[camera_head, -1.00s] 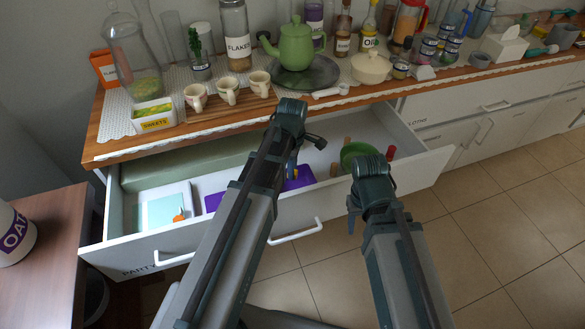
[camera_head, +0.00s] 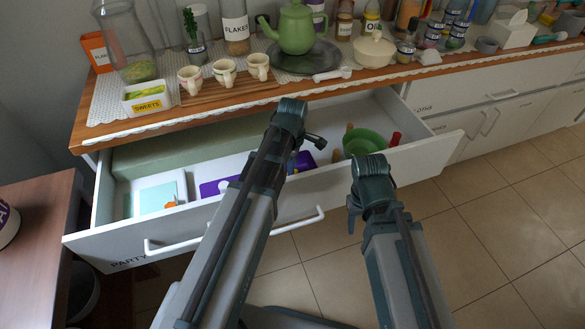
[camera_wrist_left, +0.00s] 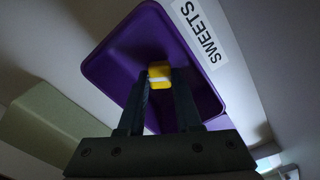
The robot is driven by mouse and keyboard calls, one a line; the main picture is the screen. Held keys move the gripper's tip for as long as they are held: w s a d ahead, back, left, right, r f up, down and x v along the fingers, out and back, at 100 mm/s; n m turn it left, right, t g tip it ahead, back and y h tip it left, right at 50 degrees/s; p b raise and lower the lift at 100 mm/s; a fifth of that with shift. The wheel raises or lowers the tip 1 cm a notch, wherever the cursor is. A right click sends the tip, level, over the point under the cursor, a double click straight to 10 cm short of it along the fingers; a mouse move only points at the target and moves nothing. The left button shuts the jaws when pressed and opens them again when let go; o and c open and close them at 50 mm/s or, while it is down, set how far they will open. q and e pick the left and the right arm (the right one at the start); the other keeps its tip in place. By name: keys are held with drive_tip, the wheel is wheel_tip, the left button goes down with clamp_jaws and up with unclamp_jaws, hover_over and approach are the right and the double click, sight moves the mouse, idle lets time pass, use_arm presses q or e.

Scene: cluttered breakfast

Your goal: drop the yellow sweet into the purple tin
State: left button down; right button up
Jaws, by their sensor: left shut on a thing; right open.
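The purple tin (camera_head: 212,188) lies in the open drawer, partly hidden behind my left arm in the head view. In the left wrist view the tin (camera_wrist_left: 115,62) is an open tray with rounded corners. My left gripper (camera_wrist_left: 159,84) is shut on the yellow sweet (camera_wrist_left: 159,70) and holds it over the tin's inside. I cannot tell the height above its floor. The left fingers and the sweet are hidden in the head view. My right gripper (camera_head: 354,208) is empty in front of the drawer; its fingers are mostly hidden.
The drawer (camera_head: 180,228) also holds a pale blue item (camera_head: 155,198), a green bowl (camera_head: 365,140) and a red object (camera_head: 394,139). A SWEETS label (camera_wrist_left: 200,30) is beside the tin. Cups, a green teapot (camera_head: 297,28) and jars crowd the counter above.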

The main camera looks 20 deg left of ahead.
use_arm(q)
drive_tip(key=shift+f+b, duration=0.6)
drive_tip(key=c, duration=0.5)
unclamp_jaws()
drive_tip(key=shift+r, duration=0.1)
wheel_tip(320, 180, up, 14)
drive_tip(key=p, duration=1.4)
drive_tip(key=s+d+r+m+p, duration=0.3)
drive_tip(key=s+m, duration=0.1)
drive_tip(key=m, duration=0.3)
drive_tip(key=s+d+r+m+p, duration=0.4)
drive_tip(key=s+m, duration=0.1)
drive_tip(key=m, duration=0.2)
drive_tip(key=s+d+r+m+y+p, duration=0.1)
drive_tip(key=s+d+r+m+p, duration=0.2)
drive_tip(key=s+m, duration=0.2)
drive_tip(key=shift+s+d+r+m+p, duration=0.1)
drive_tip(key=shift+d+r+m+p, duration=0.1)
drive_tip(key=shift+m, duration=0.55)
drive_tip(key=shift+s+d+r+m+p, duration=0.1)
drive_tip(key=shift+m+p, duration=0.05)
drive_tip(key=shift+m, duration=0.6)
